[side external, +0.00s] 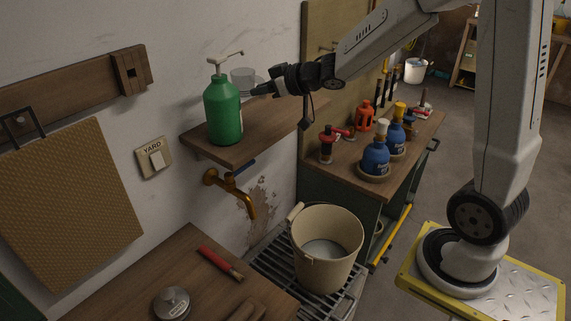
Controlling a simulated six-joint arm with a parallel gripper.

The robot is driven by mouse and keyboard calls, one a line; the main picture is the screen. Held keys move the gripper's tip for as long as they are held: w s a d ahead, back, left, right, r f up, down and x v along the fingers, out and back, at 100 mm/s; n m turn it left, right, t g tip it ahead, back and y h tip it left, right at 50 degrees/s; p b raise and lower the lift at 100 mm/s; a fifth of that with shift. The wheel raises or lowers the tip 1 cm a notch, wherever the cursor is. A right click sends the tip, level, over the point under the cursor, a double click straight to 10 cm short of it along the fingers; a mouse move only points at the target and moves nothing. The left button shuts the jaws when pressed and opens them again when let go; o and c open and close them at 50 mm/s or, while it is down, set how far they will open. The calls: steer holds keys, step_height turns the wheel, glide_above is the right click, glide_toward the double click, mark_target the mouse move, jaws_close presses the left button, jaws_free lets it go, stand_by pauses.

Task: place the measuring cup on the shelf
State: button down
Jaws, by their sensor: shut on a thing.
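The clear measuring cup (242,76) is at the tip of my gripper (261,89), which is shut on it. The cup looks upright, just right of the green pump bottle's neck, and the bottle hides part of its lower left. The wooden wall shelf (255,140) is below the cup. I cannot tell whether the cup's base touches the shelf or is above it. My gripper reaches in from the right, over the shelf's right part.
The green pump bottle (223,110) stands on the shelf's left part, close to the cup. A brass tap (235,190) and a beige bucket (327,250) are below. Blue bottles (375,158) stand on the right bench. The shelf's front middle is clear.

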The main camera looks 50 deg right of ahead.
mark_target(264, 128)
steer(key=shift+f, duration=1.3)
steer(key=shift+f, duration=0.15)
steer(key=shift+f, duration=1.85)
steer(key=shift+f, duration=0.15)
steer(key=c, duration=0.6)
jaws_free()
steer(key=shift+o, duration=0.2)
steer(key=shift+s+d+r, duration=0.1)
steer(key=shift+s+r, duration=0.25)
steer(key=v, duration=1.1)
